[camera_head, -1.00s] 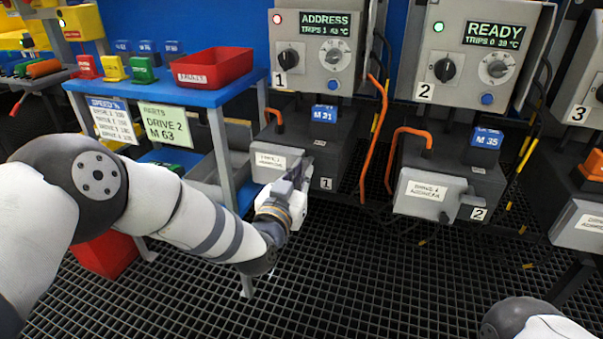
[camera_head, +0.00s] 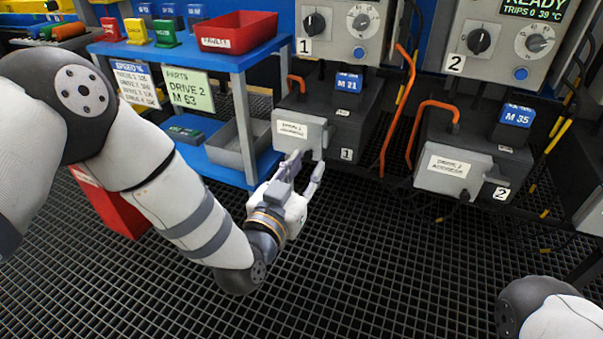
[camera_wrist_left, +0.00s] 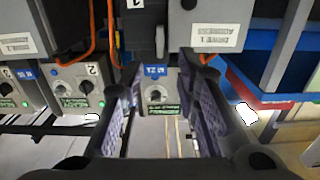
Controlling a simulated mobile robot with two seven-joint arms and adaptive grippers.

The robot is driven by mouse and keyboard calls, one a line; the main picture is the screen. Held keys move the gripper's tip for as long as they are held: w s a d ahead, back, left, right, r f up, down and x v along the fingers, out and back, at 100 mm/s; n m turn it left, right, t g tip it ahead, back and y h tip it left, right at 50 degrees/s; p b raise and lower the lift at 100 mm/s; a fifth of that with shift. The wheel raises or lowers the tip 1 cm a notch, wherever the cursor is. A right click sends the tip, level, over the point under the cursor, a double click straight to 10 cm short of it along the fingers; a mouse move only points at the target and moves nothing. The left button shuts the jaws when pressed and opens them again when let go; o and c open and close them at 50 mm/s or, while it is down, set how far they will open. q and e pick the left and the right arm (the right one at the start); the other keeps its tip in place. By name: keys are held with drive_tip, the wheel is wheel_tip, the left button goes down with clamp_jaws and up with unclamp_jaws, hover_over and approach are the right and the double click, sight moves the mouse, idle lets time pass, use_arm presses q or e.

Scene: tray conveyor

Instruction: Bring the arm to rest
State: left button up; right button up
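My left arm comes in from the left in the head view. Its gripper (camera_head: 304,172) is in front of and just below the grey cover (camera_head: 300,132) of the drive 1 box. The two fingers stand apart with nothing visible between them. In the left wrist view the gripper (camera_wrist_left: 163,112) also shows open and empty, with fingers on both sides of a control panel seen beyond. Whether a finger touches the cover or its handle, I cannot tell. Part of my right arm shows at the lower right edge; its gripper is outside the view.
A blue table (camera_head: 205,63) with a red tray (camera_head: 236,32) stands at the left. A grey bin (camera_head: 240,143) is on its lower shelf. A red bin (camera_head: 112,208) is on the floor behind my arm. The drive 2 box (camera_head: 478,160) stands right. Open grating lies in front.

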use_arm(q)
drive_tip(key=shift+v, duration=1.15)
